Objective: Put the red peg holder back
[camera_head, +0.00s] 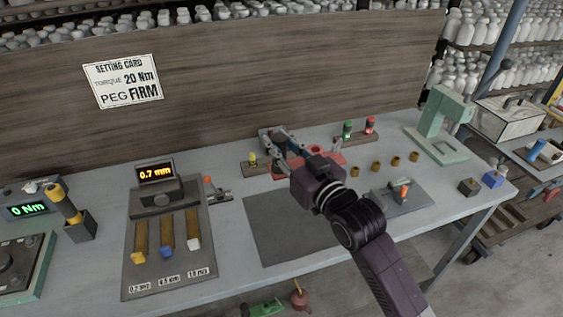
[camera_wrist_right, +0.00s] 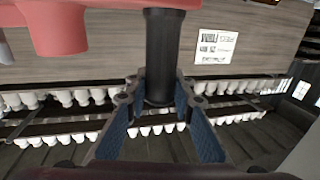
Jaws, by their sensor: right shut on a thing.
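My right gripper (camera_head: 279,146) is over the back middle of the table in the head view. In the right wrist view, its blue-padded fingers (camera_wrist_right: 160,120) are shut on a black upright cylinder (camera_wrist_right: 162,55). The cylinder meets a red piece (camera_wrist_right: 115,8), which I take as the red peg holder, with a red round stub (camera_wrist_right: 58,30) beside it. In the head view, red parts (camera_head: 279,172) show just below the gripper, partly hidden by it. I cannot tell whether the red piece touches the table. My left gripper is not in view.
Wooden strips stand at the back, one with a yellow-topped piece (camera_head: 252,158), one with a green-topped (camera_head: 347,129) and a red-topped piece (camera_head: 370,124). Several brass pegs (camera_head: 394,162) stand to the right. A grey mat (camera_head: 285,230) lies empty in front. A green press (camera_head: 440,125) stands at right.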

